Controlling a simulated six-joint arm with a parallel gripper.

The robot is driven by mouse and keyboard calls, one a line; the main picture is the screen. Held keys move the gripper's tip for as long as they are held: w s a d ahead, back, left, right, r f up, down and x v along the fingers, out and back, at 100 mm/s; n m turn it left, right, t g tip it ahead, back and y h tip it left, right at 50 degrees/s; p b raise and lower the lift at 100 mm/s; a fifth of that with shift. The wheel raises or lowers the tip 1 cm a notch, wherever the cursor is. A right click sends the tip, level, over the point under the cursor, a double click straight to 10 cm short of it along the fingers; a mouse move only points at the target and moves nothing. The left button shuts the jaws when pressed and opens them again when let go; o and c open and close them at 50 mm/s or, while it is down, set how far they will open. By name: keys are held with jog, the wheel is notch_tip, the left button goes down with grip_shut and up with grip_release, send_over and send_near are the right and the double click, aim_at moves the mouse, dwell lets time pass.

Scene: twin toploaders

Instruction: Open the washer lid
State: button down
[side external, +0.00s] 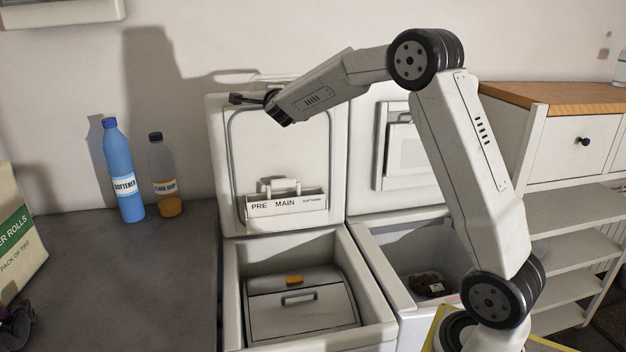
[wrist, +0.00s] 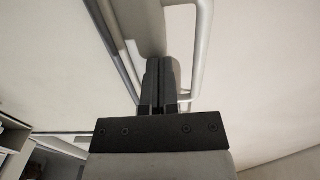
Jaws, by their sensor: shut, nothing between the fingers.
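Two toploaders stand side by side. The left one has the drawer marked PRE and MAIN (side external: 286,204) on the inside of its lid, and this lid (side external: 275,150) stands upright against the wall. Its tub opening shows a closed inner drum flap (side external: 300,305) with a small handle and an orange catch. My gripper (side external: 240,99) is shut and empty at the upper edge of this raised lid. In the wrist view the shut fingers (wrist: 162,75) point at a pale handle bar (wrist: 203,45); I cannot tell whether they touch it.
The right toploader's lid (side external: 400,150) is also upright, with dark items (side external: 430,285) in its tub. A blue softener bottle (side external: 124,172) and a bottle with orange liquid (side external: 163,178) stand on the grey counter (side external: 120,270). White shelves (side external: 575,255) stand at the right.

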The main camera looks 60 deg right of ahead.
jog(key=shift+s+a, duration=0.1)
jog(key=v, duration=1.3)
jog(key=shift+s+a, duration=0.25)
jog(key=s+a+f+n+g+y, duration=0.1)
jog(key=s+a+f+n+y, duration=0.2)
jog(key=a+f+n+y, duration=1)
jog(key=s+a+f+n+g, duration=0.1)
jog(key=s+f+n+g, duration=0.3)
jog(key=s, duration=0.5)
jog(key=s+a+f+n+g, duration=0.2)
jog(key=s+f+n+g, duration=0.2)
jog(key=s+f+n, duration=0.5)
jog(key=shift+a+f+n+g+h, duration=0.2)
jog(key=shift+a+n+g+h, duration=0.1)
jog(key=shift+n+g, duration=0.15)
